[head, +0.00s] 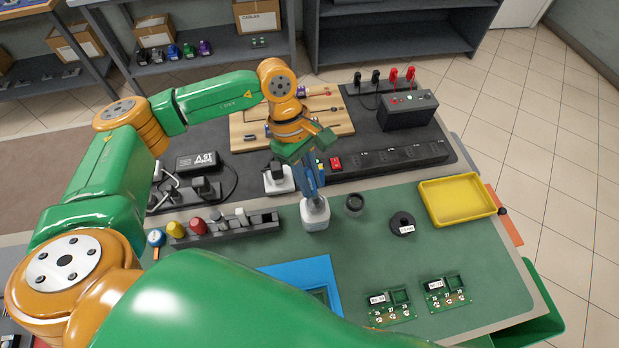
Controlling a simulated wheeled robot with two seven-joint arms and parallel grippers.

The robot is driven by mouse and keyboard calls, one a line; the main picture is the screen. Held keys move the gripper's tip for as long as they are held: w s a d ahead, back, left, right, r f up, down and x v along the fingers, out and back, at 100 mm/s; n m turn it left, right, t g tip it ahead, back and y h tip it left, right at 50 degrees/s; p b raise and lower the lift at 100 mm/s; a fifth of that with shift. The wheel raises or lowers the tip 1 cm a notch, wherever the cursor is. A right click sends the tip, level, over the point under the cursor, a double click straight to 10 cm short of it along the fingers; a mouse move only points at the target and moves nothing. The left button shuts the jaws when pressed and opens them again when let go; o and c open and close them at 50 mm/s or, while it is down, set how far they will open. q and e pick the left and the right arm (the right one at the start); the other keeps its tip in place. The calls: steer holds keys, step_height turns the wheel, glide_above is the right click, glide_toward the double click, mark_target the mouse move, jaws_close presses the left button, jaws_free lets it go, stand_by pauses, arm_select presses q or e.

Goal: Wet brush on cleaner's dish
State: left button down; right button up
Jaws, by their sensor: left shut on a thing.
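My left gripper (308,160) reaches in over the bench and is shut on a blue brush (314,182), held roughly upright. The brush points down at a white bottle (315,215) with a dish-like top, which I take as the cleaner's dish, standing on the green mat. The brush's lower end is at the bottle's top; I cannot tell whether it touches or is just above. The gripper hides the brush's upper part. My right gripper is not in view.
A small dark cup (354,204) stands just right of the bottle. A black spool (402,223), a yellow tray (457,213) and two green circuit boards (390,306) are on the mat (480,250). A tool rack (230,228) stands left; a power strip (395,158) lies behind.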

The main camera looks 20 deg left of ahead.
arm_select(q)
steer(key=shift+f+b, duration=0.3)
steer(key=shift+f, duration=0.05)
steer(key=shift+s+b, duration=0.1)
steer(key=shift+b, duration=0.2)
stand_by(1.4)
steer(key=shift+r+p, duration=2.15)
steer(key=shift+r, duration=1.45)
steer(key=shift+f, duration=0.1)
